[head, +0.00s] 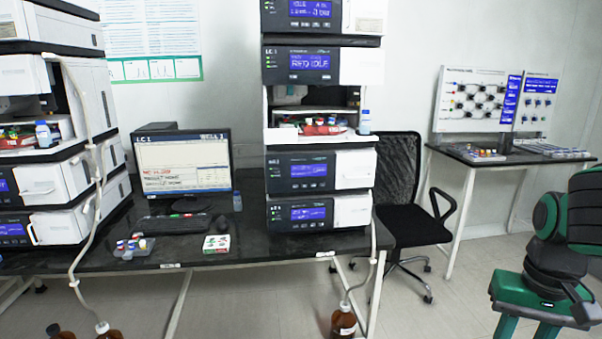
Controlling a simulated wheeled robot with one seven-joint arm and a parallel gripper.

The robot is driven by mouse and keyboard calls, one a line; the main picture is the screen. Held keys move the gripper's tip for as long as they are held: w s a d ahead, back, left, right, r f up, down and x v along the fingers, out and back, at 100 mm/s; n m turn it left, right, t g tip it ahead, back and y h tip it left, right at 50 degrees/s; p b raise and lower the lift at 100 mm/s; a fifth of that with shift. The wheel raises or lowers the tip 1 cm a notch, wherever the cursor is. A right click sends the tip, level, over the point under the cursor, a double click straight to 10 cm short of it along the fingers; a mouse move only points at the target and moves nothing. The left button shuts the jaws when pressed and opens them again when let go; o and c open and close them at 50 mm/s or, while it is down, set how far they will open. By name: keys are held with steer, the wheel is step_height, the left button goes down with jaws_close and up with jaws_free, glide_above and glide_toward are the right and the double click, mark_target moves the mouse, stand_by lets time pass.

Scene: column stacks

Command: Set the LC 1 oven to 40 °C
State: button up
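The LC 1 stack stands on the dark bench in the middle of the head view. Its modules have dark fronts with blue displays: a top module (310,10), a second module (300,65) marked LC 1, and two lower modules (300,172) (300,213). The display text is too small to read surely, so I cannot tell which module is the oven or its temperature. My gripper (533,328) hangs at the lower right, far from the stack. Its two green fingers stand apart with floor between them; their tips are cut off by the frame.
A monitor (182,163) and keyboard stand left of the stack; another stack (60,190) is at far left. An office chair (400,215) stands right of the bench, before a side table (470,155). Brown bottles (343,322) and tubing are on the floor.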

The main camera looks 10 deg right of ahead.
jaws_close()
stand_by(1.5)
